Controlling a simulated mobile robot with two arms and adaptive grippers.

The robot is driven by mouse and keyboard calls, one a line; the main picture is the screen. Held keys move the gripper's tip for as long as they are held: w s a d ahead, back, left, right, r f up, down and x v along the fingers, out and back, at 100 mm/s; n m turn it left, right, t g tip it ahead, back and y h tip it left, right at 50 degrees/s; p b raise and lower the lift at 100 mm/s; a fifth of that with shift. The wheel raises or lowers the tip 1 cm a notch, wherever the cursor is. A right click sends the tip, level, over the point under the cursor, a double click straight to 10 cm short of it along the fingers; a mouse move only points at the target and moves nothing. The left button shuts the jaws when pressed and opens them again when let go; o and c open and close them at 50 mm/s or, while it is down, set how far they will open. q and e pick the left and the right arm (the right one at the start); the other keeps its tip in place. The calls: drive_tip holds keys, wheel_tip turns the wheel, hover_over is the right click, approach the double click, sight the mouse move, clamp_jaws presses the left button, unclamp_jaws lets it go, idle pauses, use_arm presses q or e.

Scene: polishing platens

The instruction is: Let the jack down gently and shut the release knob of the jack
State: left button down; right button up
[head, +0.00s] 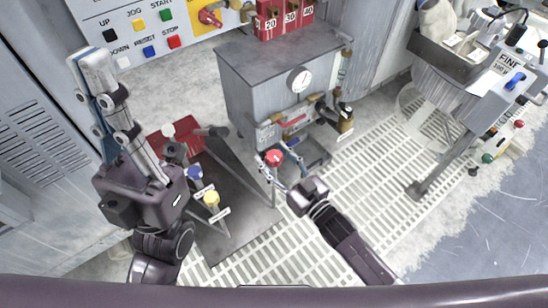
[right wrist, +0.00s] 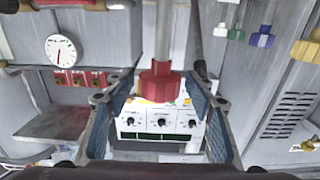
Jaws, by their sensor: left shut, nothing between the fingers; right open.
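A red knob (head: 275,158) stands on a thin post beside the grey cabinet. My right gripper (head: 279,171) is at this knob with its fingers apart. In the right wrist view the red knob (right wrist: 160,85) and its post lie between the open fingers (right wrist: 160,112); I see a gap on both sides. A red body (head: 178,141), perhaps the jack, sits on the floor at left, partly hidden by my left arm. I cannot tell which knob is the jack's release knob. My left gripper (head: 97,70) is shut and empty, raised at the left near the button panel.
A blue knob (head: 194,173) and a yellow knob (head: 211,198) stand on posts left of the red one. The cabinet (head: 245,85) carries a dial gauge (head: 299,79) and red weights (head: 290,18). A polishing machine (head: 465,75) stands at right.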

drive_tip(key=c, duration=1.2)
